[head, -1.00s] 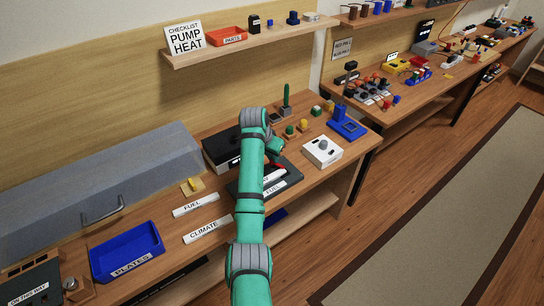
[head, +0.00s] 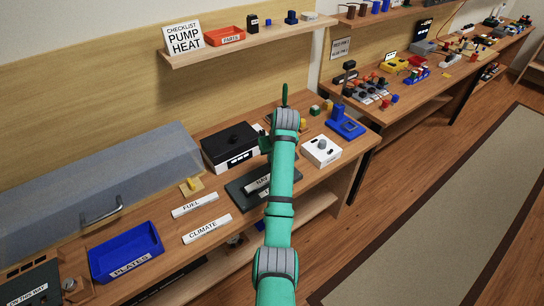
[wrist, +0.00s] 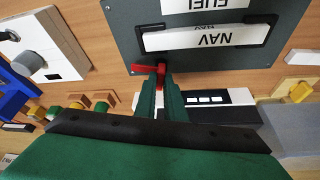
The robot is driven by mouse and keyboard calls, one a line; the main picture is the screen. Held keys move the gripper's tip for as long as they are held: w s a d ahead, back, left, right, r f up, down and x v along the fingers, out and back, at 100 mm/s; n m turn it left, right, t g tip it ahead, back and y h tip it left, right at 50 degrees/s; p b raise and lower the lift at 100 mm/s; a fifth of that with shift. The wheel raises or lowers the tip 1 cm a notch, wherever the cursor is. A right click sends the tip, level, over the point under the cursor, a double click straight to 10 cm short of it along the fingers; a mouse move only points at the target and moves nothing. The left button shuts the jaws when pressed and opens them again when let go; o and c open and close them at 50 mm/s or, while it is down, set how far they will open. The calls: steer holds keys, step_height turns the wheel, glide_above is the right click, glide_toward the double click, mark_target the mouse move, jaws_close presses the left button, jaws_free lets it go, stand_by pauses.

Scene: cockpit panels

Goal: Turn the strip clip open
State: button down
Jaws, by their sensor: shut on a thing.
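The strip clip is a small red piece (wrist: 139,69) at the edge of a dark grey panel (wrist: 117,40) in the wrist view. One red arm of it points left, beside the panel edge. My gripper (wrist: 160,78) is shut on the clip, with its green fingers either side of the red body. A white NAV strip (wrist: 205,37) sits in a frame on the panel, with a FUEL strip (wrist: 206,4) beyond it. In the head view the panel (head: 236,193) is partly behind my arm, and the clip is hidden.
A black box (head: 230,147) stands behind the panel, and a white box with a grey knob (head: 321,151) stands to its right. Loose FUEL (head: 194,205) and CLIMATE (head: 207,229) strips and a blue PLATES tray (head: 127,251) lie to the left.

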steer(key=shift+d+n+g+y, duration=0.1)
steer(key=shift+n+g+y, duration=0.3)
steer(key=shift+n, duration=1)
steer(key=c, duration=1.8)
jaws_free()
steer(key=shift+w, duration=0.1)
steer(key=shift+c, duration=0.2)
steer(key=shift+d+r, duration=0.1)
steer(key=shift+r, duration=0.05)
steer(key=v, duration=1)
steer(key=shift+d+r, duration=0.25)
